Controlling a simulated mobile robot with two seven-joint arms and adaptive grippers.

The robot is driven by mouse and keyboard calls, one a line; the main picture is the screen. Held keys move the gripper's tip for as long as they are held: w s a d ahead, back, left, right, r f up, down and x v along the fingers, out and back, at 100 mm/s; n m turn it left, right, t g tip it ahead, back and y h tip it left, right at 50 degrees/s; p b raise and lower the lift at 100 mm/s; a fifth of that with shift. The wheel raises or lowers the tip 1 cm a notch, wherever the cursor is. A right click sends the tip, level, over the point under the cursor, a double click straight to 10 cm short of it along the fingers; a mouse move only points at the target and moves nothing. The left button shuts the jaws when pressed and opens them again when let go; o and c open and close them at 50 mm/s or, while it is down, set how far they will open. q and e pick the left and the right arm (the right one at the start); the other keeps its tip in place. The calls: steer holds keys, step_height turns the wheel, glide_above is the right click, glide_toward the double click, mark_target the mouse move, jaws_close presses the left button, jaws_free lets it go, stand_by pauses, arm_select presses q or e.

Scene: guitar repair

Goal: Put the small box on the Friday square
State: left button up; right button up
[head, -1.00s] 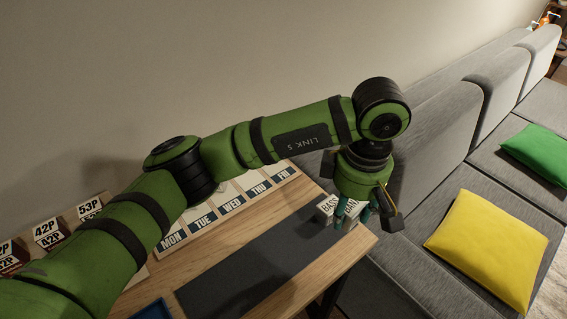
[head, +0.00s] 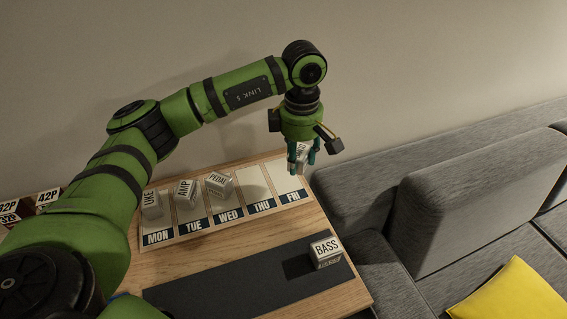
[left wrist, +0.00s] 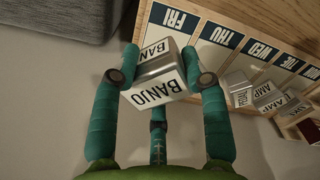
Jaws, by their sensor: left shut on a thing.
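My left gripper (head: 303,165) is shut on a small white-and-grey box (head: 303,150) labelled BANJO. In the left wrist view the BANJO box (left wrist: 155,92) sits between the two teal fingers, slightly tilted in the picture. In the head view it is at the far right end of the weekday board, by the Friday square (head: 287,178), partly hidden by the fingers. The Friday square looks empty. In the left wrist view the FRI label (left wrist: 174,21) shows just beyond the box. I cannot tell the gap between box and board. My right gripper is not in view.
Boxes labelled UKE (head: 151,205), AMP (head: 186,193) and PEDAL (head: 218,186) stand on Monday, Tuesday and Wednesday. The Thursday square (head: 255,186) is empty. A BASS box (head: 326,250) stands on the dark mat (head: 220,285). A grey sofa (head: 450,210) adjoins the table's right side.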

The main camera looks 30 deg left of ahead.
arm_select(q)
glide_above(282, 176)
steer(key=f, duration=0.3)
steer(key=shift+s+d+p, duration=0.1)
steer(key=shift+d+p, duration=0.2)
steer(key=shift+p, duration=0.1)
steer(key=shift+a+f, duration=0.3)
steer(key=shift+a, duration=0.05)
step_height(282, 176, down, 3)
steer(key=shift+f+p, duration=0.1)
steer(key=shift+p, duration=0.45)
steer(key=shift+f, duration=0.3)
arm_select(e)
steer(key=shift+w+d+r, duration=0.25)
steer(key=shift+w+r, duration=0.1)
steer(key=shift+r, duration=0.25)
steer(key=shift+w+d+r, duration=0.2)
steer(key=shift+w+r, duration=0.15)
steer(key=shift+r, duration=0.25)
arm_select(q)
steer(key=shift+f, duration=0.1)
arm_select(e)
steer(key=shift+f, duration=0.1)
arm_select(q)
steer(key=shift+f, duration=0.15)
steer(key=o, duration=1.2)
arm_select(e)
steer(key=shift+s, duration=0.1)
